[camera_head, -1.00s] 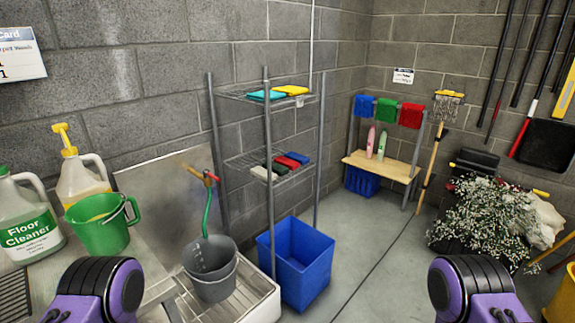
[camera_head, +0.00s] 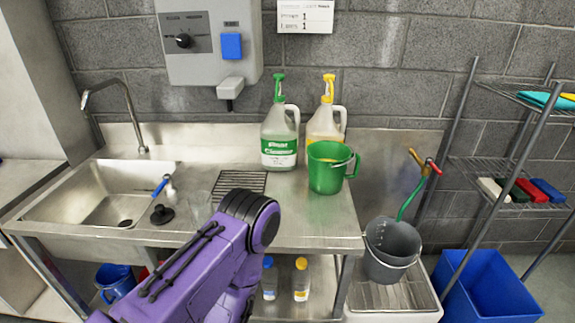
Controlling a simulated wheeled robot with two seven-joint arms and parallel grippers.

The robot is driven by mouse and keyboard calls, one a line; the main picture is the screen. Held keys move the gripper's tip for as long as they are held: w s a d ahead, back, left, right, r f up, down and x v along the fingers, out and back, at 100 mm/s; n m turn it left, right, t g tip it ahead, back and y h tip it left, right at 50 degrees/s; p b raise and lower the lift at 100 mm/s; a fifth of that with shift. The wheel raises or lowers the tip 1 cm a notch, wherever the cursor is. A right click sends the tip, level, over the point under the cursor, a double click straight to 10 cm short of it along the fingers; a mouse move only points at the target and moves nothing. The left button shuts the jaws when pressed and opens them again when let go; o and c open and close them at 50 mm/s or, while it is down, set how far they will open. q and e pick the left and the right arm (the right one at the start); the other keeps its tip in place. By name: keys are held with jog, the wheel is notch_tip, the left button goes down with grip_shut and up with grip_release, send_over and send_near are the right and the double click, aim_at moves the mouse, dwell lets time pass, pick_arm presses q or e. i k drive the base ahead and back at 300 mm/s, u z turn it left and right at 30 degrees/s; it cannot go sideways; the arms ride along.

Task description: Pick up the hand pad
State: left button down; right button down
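Small block-shaped pads lie side by side on the lower wire shelf at the right: a white pad (camera_head: 493,189), a dark green pad (camera_head: 515,193), a red pad (camera_head: 531,190) and a blue pad (camera_head: 547,190). I cannot tell which one is the hand pad. A purple link of my arm fills the lower left middle, far from the pads. Neither gripper shows.
A steel counter (camera_head: 300,226) with a sink (camera_head: 105,195) runs along the wall. A green bucket (camera_head: 327,170) and cleaner jugs stand on it. A grey bucket (camera_head: 392,252) and a blue bin (camera_head: 490,290) stand by the wire rack (camera_head: 482,158).

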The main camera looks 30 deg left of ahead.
aim_at(537, 196)
jog(key=z, duration=0.6)
jog(key=k, duration=0.2)
jog(key=z, duration=1.05)
jog(key=i, duration=1.15)
jog(key=u, duration=0.3)
jog(key=i, duration=0.8)
jog(key=u, duration=0.65)
